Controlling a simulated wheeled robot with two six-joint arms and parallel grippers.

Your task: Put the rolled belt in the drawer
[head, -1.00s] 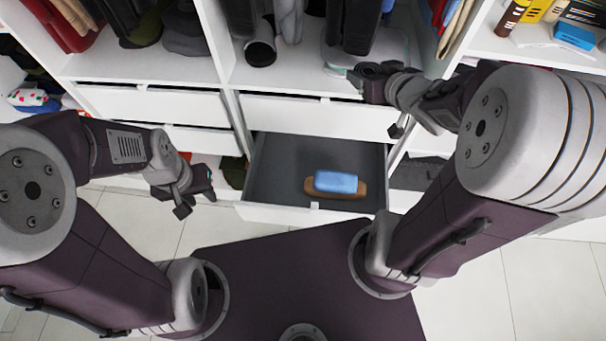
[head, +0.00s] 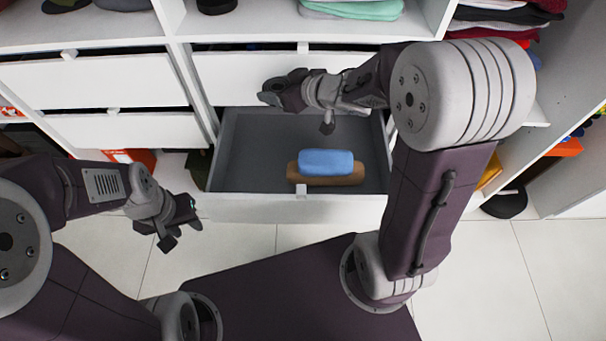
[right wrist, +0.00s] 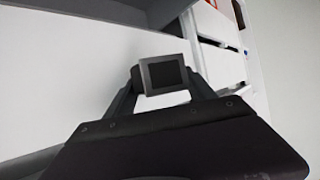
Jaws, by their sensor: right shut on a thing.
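The rolled belt (right wrist: 163,75) shows in the right wrist view as a dark, square-edged thing with a grey metal frame between my fingers. My right gripper (head: 272,92) is shut on it. The drawer is grey inside and pulled out. My left gripper (head: 194,212) is low, left of the drawer front; its jaw opening is too small to make out.
A blue block-like thing (head: 326,162) and a brown piece (head: 345,179) lie together in the drawer's right front part. The drawer's left part is bare. A closed white drawer (head: 245,78) sits above. Shelves with folded clothes are behind; tiled floor is in front.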

